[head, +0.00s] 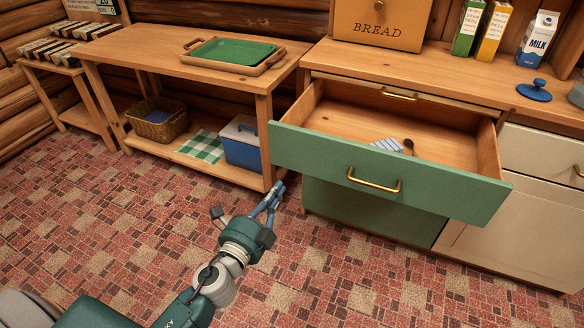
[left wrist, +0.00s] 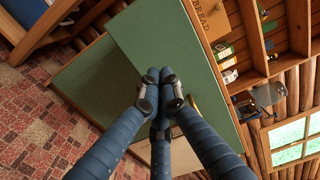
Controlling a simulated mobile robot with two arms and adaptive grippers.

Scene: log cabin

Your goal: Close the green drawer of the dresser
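The green drawer (head: 455,195) of the wooden dresser (head: 455,80) is pulled well out in the head view. Its front carries a brass handle (head: 374,183). A striped cloth (head: 387,145) and a dark object (head: 409,145) lie inside. My left gripper (head: 276,190) is near the lower left of the drawer front, by the shelf's leg. In the left wrist view its fingers (left wrist: 152,76) are drawn together with nothing between them, over the green drawer front (left wrist: 165,38). I cannot tell whether they touch it. My right gripper is in neither view.
A wooden shelf table (head: 130,45) with a green tray (head: 234,51), a basket (head: 158,119) and a blue box (head: 240,142) stands left of the dresser. The patterned floor in front is clear.

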